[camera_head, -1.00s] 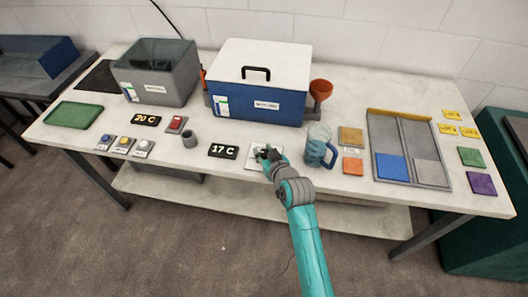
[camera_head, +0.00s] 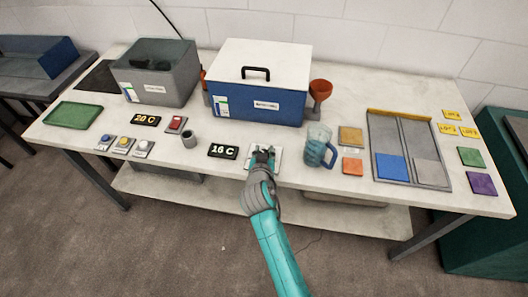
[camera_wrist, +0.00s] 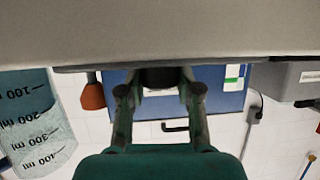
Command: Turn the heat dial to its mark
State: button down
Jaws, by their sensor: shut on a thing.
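The heat dial shows in the wrist view as a dark round knob (camera_wrist: 160,77) between my fingers. In the head view it is mostly hidden by my gripper (camera_head: 264,153), and its pale plate (camera_head: 279,156) shows at the sides. My gripper is shut on the dial, one finger on each side, at the table's front edge. The dial's mark cannot be made out. A black display (camera_head: 223,151) just left of the dial reads 16 C.
A clear jug (camera_head: 317,147) with a blue handle stands close to the right of my gripper. The blue box (camera_head: 262,104) with a white lid stands behind. Another display (camera_head: 146,120) reads 20 C.

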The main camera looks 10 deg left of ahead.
jog(key=m+h, duration=0.3)
jog(key=shift+a+h, duration=0.1)
jog(key=shift+h, duration=0.3)
jog(key=shift+m+g+h, duration=0.8)
jog(key=shift+m+h, duration=0.8)
jog(key=c, duration=0.8)
grip_release()
jog(key=shift+o, duration=0.2)
jog(key=shift+s, duration=0.1)
jog(key=v, duration=1.1)
jog(key=shift+s+a, duration=0.25)
jog(key=shift+s, duration=0.05)
jog(key=shift+r, duration=0.1)
